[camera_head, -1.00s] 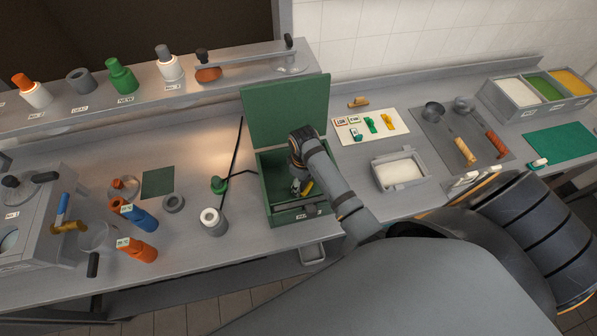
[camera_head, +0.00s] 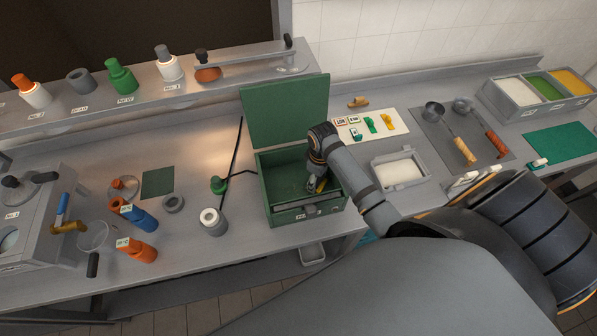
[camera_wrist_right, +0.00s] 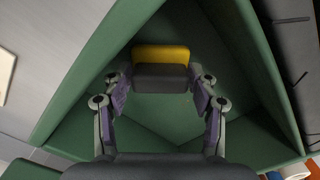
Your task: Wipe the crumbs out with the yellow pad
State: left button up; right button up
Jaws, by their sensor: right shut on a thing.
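The green box (camera_head: 277,208) stands on the counter with its lid (camera_head: 285,110) raised at the back. My right gripper (camera_head: 316,185) reaches down inside the box, near its right side. In the right wrist view my right gripper (camera_wrist_right: 160,88) is shut on the yellow pad (camera_wrist_right: 160,54), which has a dark grey part on the near side. The pad is low in the box, close to the green floor and walls; whether it touches the floor I cannot tell. My left gripper is not in view.
A white-filled grey tray (camera_head: 399,170) stands right of the box. A black rod (camera_head: 233,160) and a grey-white cylinder (camera_head: 213,221) are on its left. A small tray (camera_head: 312,253) hangs below the counter's front edge.

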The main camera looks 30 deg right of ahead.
jog(key=shift+a+f, duration=0.1)
jog(key=shift+w+a, duration=0.2)
jog(key=shift+a, duration=0.6)
jog(key=shift+w+a, duration=0.25)
jog(key=shift+a, duration=0.55)
jog(key=shift+w+a, duration=0.2)
jog(key=shift+a, duration=0.6)
jog(key=shift+d, duration=0.1)
jog(key=shift+s+d, duration=0.2)
jog(key=shift+d, duration=0.6)
jog(key=shift+s+d, duration=0.25)
jog(key=shift+d, duration=0.55)
jog(key=shift+s+d, duration=0.2)
jog(key=shift+d, duration=0.6)
jog(key=shift+a, duration=0.1)
jog(key=shift+w+a, duration=0.2)
jog(key=shift+a, duration=0.4)
jog(key=shift+w+a, duration=0.15)
jog(key=shift+a, duration=0.45)
